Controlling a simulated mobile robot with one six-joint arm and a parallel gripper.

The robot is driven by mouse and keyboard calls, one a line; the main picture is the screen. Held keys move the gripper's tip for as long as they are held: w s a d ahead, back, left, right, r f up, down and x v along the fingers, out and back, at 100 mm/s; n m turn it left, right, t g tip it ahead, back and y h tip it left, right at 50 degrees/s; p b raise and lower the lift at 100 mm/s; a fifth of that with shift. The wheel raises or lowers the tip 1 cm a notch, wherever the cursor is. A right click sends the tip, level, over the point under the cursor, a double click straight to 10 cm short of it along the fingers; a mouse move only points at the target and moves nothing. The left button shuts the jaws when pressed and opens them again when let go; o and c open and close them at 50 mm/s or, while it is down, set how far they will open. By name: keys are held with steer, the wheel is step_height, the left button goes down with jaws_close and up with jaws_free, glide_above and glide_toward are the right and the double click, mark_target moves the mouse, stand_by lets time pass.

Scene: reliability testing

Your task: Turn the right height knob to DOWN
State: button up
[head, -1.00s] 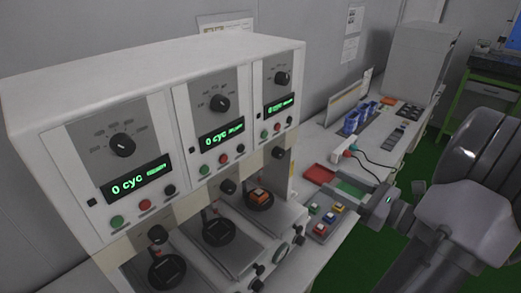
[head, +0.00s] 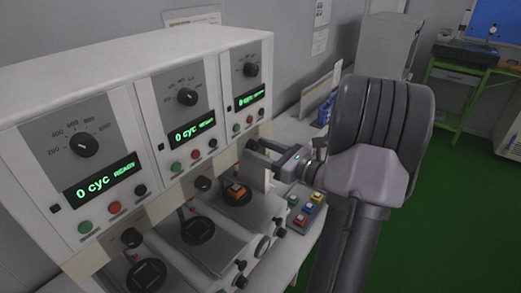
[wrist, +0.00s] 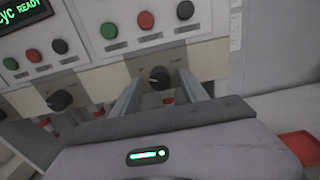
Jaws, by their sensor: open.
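The right height knob (wrist: 159,77) is black and round, on a beige strip below the right station's buttons. Faint labels flank it, too small to read. My gripper (wrist: 160,80) is open, with one finger on each side of the knob; I cannot tell whether either touches it. In the head view, my gripper (head: 256,153) reaches in from the right at the right station, and hides this knob. The middle height knob (head: 190,171) and left height knob (head: 131,238) are clear of the gripper; the middle one also shows in the wrist view (wrist: 60,100).
Green, red and black buttons (wrist: 145,19) sit just above the knob. A red tray (wrist: 300,146) lies at lower right.

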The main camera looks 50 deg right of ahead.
steer(key=shift+c, duration=0.2)
jaws_close()
